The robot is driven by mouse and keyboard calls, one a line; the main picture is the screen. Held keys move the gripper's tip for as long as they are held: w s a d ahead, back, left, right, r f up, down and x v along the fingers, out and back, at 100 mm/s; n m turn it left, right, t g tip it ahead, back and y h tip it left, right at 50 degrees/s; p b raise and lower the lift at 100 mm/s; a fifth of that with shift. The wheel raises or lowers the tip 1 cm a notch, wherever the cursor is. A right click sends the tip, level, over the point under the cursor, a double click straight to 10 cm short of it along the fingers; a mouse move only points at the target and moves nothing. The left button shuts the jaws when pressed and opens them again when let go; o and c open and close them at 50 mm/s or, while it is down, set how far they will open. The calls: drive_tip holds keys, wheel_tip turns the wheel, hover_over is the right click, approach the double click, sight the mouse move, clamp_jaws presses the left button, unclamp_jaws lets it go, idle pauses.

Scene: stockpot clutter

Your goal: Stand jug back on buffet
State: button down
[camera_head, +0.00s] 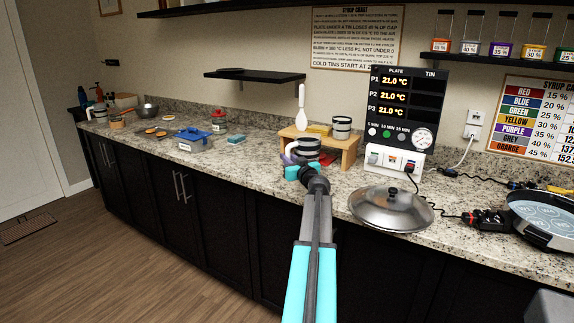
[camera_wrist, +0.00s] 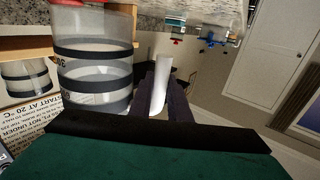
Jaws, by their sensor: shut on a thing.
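The jug (camera_head: 308,145) is clear with dark bands. In the head view it is in front of the low wooden bench (camera_head: 349,148), partly hidden by my gripper (camera_head: 300,166). It fills the upper left of the wrist view (camera_wrist: 95,65). Its pale handle (camera_wrist: 159,88) is between the two dark fingers of my gripper (camera_wrist: 164,92), which are shut on it. The jug's base is hidden in the head view, so I cannot tell whether it touches the counter (camera_head: 255,160).
A banded container (camera_head: 342,127) and a yellow block are on the bench, beside a white spoon-like utensil (camera_head: 301,108). A domed metal lid (camera_head: 391,208) lies on the right. A control panel (camera_head: 402,115) stands behind it. A blue box (camera_head: 193,138) sits left, with clear counter before the bench.

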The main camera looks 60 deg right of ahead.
drive_tip(key=shift+w+d, duration=0.15)
drive_tip(key=shift+w, duration=0.2)
drive_tip(key=shift+f, duration=0.15)
drive_tip(key=shift+f+p, duration=0.5)
drive_tip(key=shift+f, duration=1.15)
drive_tip(key=shift+f+b, duration=0.15)
drive_tip(key=shift+b, duration=0.2)
drive_tip(key=c, duration=1.7)
unclamp_jaws()
drive_tip(key=shift+o, duration=0.2)
drive_tip(key=shift+r+p, duration=0.25)
drive_tip(key=shift+p, duration=0.2)
